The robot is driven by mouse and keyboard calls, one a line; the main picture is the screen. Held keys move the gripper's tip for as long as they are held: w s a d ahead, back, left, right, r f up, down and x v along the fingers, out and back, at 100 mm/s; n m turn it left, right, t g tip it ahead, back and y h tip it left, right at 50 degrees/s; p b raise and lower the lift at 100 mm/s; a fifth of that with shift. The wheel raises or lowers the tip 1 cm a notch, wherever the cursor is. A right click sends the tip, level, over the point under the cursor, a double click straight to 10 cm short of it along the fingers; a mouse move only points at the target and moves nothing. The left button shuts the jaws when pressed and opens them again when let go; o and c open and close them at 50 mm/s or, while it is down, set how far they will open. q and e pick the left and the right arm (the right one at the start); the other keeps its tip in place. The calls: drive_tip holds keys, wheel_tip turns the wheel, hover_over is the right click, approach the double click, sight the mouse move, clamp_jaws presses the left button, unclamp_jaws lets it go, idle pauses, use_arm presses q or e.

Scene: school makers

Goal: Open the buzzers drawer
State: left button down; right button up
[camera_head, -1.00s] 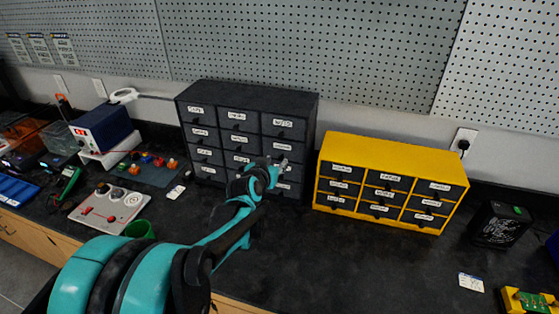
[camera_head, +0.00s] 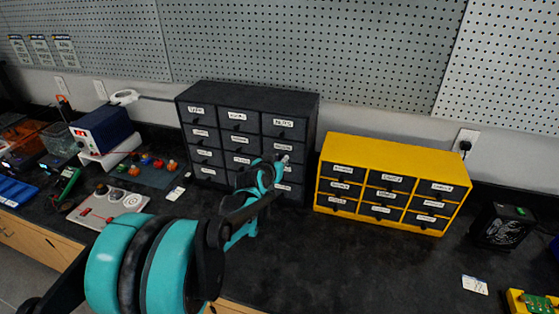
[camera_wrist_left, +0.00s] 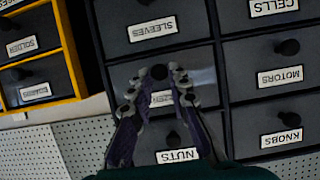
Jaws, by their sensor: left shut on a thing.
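The black drawer cabinet (camera_head: 249,92) stands against the back wall, with rows of labelled, knobbed drawers. In the left wrist view, which looks upside down, my left gripper (camera_wrist_left: 157,88) is at a drawer between the "NUTS" drawer (camera_wrist_left: 165,142) and the "SLEEVES" drawer (camera_wrist_left: 180,22). This drawer's label (camera_wrist_left: 161,98) sits between my fingers and is too blurred to read surely. Its dark knob (camera_wrist_left: 158,72) is between the fingertips, and the gripper is shut on it. In the head view the gripper (camera_head: 281,161) is at the right column. I cannot tell any gap at this drawer.
A yellow drawer cabinet (camera_head: 400,150) stands to the right of the black one. A blue power supply (camera_head: 101,129) and a mat with small coloured parts stand on the left. The black worktop (camera_head: 330,255) in front of the cabinets is mostly clear.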

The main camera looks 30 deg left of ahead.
use_arm(q)
drive_tip(key=s+d+p, duration=0.3)
drive_tip(key=s, duration=1)
drive_tip(key=shift+d, duration=0.1)
drive_tip(key=c, duration=1.5)
unclamp_jaws()
drive_tip(key=shift+o, duration=0.2)
drive_tip(key=shift+s, duration=0.15)
drive_tip(key=v, duration=1.1)
drive_tip(key=shift+s+d, duration=0.15)
drive_tip(key=shift+s, duration=0.25)
drive_tip(key=shift+r, duration=0.1)
